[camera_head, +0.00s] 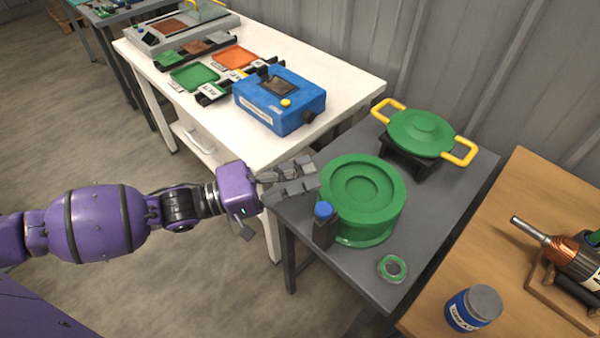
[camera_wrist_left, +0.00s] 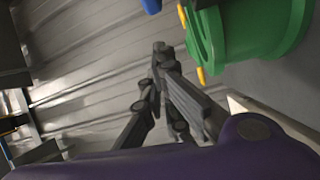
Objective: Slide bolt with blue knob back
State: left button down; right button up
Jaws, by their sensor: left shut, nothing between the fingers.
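The blue knob (camera_head: 323,209) sits on top of a dark upright block (camera_head: 323,232) at the front left side of the green round stand (camera_head: 378,205). A blue piece (camera_wrist_left: 151,5) at the top edge of the left wrist view looks like the knob, mostly cut off. My left gripper (camera_head: 305,176) is shut and empty, beside the stand's left side and behind the knob, apart from the knob. Its fingertips show in the left wrist view (camera_wrist_left: 163,50). My right gripper is not in view.
The stand is on a grey table (camera_head: 355,290). A green lid with yellow handles (camera_head: 421,132) stands behind it, and a green ring (camera_head: 392,268) lies in front. A white table (camera_head: 345,85) with a blue box (camera_head: 280,100) is behind. A wooden table (camera_head: 520,220) is at right.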

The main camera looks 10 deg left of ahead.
pick_arm(q)
jog(key=w+b+v, duration=0.1)
jog(key=v, duration=0.8)
jog(key=shift+s+a, duration=0.25)
jog(key=shift+a, duration=0.35)
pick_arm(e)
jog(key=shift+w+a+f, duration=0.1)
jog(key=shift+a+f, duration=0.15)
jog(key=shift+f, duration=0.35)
